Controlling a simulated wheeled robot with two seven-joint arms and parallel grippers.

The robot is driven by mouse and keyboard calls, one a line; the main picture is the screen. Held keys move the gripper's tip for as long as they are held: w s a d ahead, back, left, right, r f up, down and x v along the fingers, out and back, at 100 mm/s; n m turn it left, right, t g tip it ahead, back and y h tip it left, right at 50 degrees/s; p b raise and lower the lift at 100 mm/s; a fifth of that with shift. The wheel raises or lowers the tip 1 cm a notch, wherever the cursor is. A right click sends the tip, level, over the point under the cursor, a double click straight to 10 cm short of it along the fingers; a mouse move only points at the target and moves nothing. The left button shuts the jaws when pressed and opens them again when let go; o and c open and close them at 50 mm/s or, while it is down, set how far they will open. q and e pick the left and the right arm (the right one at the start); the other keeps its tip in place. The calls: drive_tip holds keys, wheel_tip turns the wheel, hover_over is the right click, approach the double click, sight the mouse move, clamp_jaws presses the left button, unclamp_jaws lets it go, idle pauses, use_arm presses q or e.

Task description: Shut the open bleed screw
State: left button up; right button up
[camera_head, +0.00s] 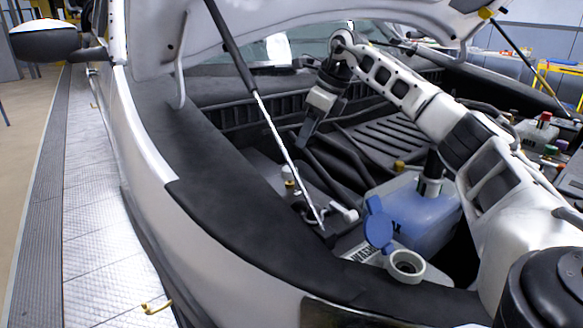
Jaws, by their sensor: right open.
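My right arm comes in from the right across the engine bay. Its gripper (303,140) hangs pointing down over the middle of the bay, with its fingers apart and nothing seen between them. A small brass-yellow part (289,184) stands on a pale fitting below and a little left of the gripper, apart from it. Another small brass-coloured knob (398,166) sits to the right, behind the blue coolant tank (425,212). I cannot tell which of these is the bleed screw, or how far it is open. My left gripper is out of view.
A hood strut (275,130) slants down left of the gripper, and the raised hood (330,12) hangs above. A blue flip cap (378,224) stands open beside a white filler neck (406,264) in front. The black fender cover (240,235) lies along the near edge.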

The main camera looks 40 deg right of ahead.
sight(290, 168)
drive_tip(key=x, duration=1)
drive_tip(key=shift+w+b, duration=0.1)
drive_tip(key=shift+b, duration=0.3)
drive_tip(key=c, duration=1)
